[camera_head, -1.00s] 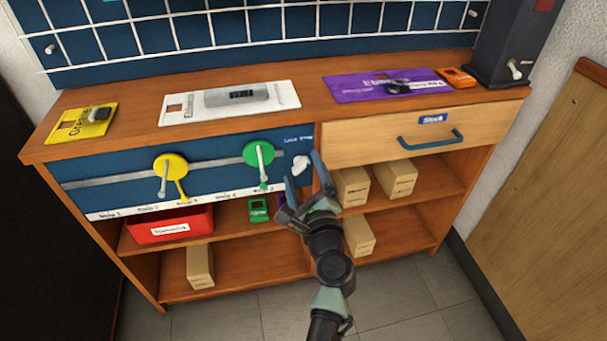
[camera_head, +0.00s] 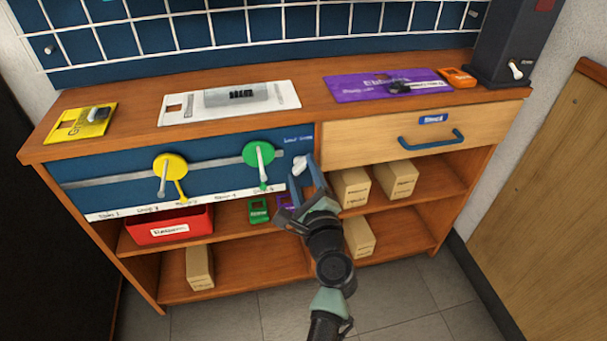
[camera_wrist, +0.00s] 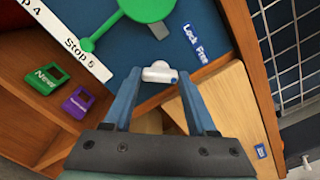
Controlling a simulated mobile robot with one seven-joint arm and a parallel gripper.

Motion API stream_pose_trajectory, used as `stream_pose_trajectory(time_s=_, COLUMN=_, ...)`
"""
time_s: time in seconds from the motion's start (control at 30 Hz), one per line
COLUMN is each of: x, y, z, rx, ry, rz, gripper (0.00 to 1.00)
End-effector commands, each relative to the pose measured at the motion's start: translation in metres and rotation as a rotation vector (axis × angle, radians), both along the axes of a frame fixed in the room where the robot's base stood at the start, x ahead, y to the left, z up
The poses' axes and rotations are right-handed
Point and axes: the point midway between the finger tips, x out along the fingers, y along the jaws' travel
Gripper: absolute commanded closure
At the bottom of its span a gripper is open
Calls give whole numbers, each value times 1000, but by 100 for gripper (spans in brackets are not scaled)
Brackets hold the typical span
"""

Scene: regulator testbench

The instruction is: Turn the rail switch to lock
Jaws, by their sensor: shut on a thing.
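The white rail switch (camera_head: 299,166) is on the blue panel, right of the green disc. In the wrist view the switch (camera_wrist: 159,73) sits between the tips of my two blue fingers. My gripper (camera_head: 303,170) is shut on it, fingers reaching up to the panel from below. In the wrist view my gripper (camera_wrist: 159,76) has one fingertip at each end of the switch. The "Lock Free" label (camera_wrist: 195,43) is beside it, towards the upper right in that view. The fingers partly hide the switch in the head view.
A green disc (camera_head: 257,153) and a yellow disc (camera_head: 170,166) with levers sit along the grey rail (camera_head: 118,175). A drawer (camera_head: 365,142) with a blue handle is right of the switch. Green (camera_head: 258,210) and purple (camera_wrist: 77,103) tags lie on the shelf below.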

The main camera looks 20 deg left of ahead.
Motion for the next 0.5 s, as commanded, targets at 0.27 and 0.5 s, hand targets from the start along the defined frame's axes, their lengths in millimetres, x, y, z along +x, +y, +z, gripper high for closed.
stream_pose_trajectory(time_s=0.27, x=0, y=-1, z=-4, rx=-167, ry=-113, rz=-1, gripper=98)
stream_pose_trajectory(time_s=0.5, x=0, y=-1, z=-4, rx=-356, ry=-241, rz=0, gripper=98)
